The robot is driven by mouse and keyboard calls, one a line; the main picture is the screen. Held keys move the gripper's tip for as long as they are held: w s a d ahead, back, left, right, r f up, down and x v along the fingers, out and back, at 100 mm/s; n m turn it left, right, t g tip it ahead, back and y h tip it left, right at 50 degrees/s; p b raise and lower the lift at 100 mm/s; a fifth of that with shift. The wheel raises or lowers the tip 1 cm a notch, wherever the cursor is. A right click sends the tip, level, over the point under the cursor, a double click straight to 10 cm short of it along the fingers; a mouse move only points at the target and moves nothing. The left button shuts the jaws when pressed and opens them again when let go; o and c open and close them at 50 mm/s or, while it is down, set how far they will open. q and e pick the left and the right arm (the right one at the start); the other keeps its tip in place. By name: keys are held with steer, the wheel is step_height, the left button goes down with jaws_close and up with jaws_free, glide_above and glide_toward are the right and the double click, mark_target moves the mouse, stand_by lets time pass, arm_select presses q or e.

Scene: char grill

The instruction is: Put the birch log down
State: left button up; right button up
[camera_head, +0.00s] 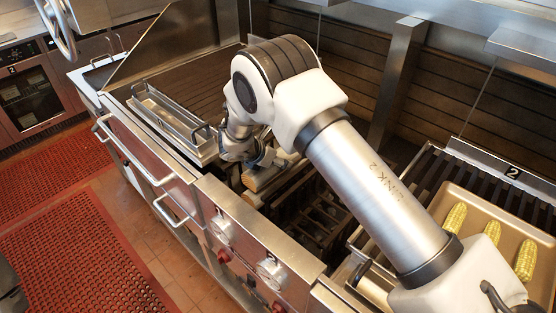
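The birch log (257,181) is a short pale piece with a tan cut end. It lies or is held at a slant in the open firebox (310,213) in the middle of the grill. My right arm comes in from the right and reaches down to it. My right gripper (264,160) is right at the log, over its far part. The fingers are small and partly hidden, so I cannot tell if they are closed on it or if the log rests on anything below. My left gripper is not in view.
A long metal tray (174,122) with handles sits left of the firebox. To the right, a pan (488,217) with several corn cobs stands on a grill grate (440,173). A front panel with knobs (270,272) edges the firebox. Red mats (80,245) cover the floor.

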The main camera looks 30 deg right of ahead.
steer(key=shift+a+f, duration=0.2)
steer(key=shift+f, duration=0.35)
steer(key=shift+d+f+b, duration=0.1)
steer(key=shift+f+b, duration=0.35)
steer(key=shift+f, duration=0.05)
steer(key=o, duration=1.6)
steer(key=shift+r, duration=0.1)
steer(key=shift+s, duration=0.1)
steer(key=shift+r+p, duration=0.3)
steer(key=shift+p, duration=0.05)
step_height(320, 180, up, 9)
steer(key=p, duration=0.8)
glide_above(255, 180)
steer(key=w+d, duration=0.2)
steer(key=w, duration=0.1)
steer(key=shift+s+a, duration=0.15)
steer(key=shift+a, duration=0.2)
steer(key=shift+f, duration=0.15)
